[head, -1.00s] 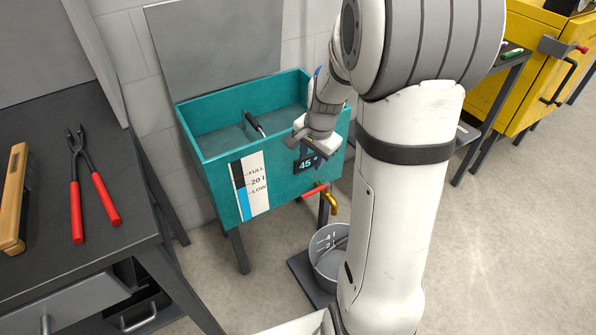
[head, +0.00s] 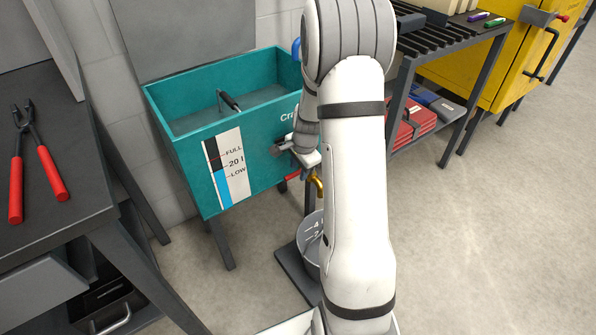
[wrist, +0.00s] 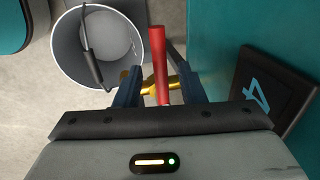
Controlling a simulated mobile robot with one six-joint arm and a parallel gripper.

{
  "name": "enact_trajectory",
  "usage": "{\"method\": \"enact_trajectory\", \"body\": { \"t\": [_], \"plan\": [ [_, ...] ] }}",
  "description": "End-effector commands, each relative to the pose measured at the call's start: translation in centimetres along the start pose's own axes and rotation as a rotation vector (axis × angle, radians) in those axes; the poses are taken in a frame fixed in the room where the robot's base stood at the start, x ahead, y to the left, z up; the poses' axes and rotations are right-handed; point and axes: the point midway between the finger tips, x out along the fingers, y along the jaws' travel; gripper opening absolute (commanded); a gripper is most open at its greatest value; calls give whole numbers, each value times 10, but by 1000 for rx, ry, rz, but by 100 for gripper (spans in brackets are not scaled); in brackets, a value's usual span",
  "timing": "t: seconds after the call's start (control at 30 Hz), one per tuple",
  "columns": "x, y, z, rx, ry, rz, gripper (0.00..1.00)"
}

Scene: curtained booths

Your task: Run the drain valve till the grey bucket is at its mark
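My gripper (wrist: 153,82) is open in the wrist view, its two fingers on either side of the red valve lever (wrist: 158,50), with the brass valve (wrist: 176,84) just behind. In the head view my gripper is at the teal tank's front, its fingertips largely hidden by my arm. The grey bucket (wrist: 63,56) is left of the lever in the wrist view, its dark-gripped handle across its mouth. In the head view the bucket (head: 306,228) stands below the brass spout (head: 318,186), partly behind my arm; its 4 and 2 marks show. I cannot tell its water level.
The teal tank (head: 262,172) has a FULL/LOW gauge (head: 227,165), its blue part near LOW. A dark display (wrist: 268,95) is right of my gripper in the wrist view. A dark bench (head: 60,225) with red-handled pliers is left. Open floor lies right.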

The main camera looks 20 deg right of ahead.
Motion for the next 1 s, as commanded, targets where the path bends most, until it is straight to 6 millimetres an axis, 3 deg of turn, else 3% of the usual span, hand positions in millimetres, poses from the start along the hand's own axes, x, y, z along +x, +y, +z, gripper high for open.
{"method": "enact_trajectory", "body": {
  "t": [0.27,0.7,1.0],
  "plan": [
    [1,0,0,0,0,0,36],
    [1,0,-1,1,0,0,0],
    [1,1,-1,2,0,1,0]
  ]
}}
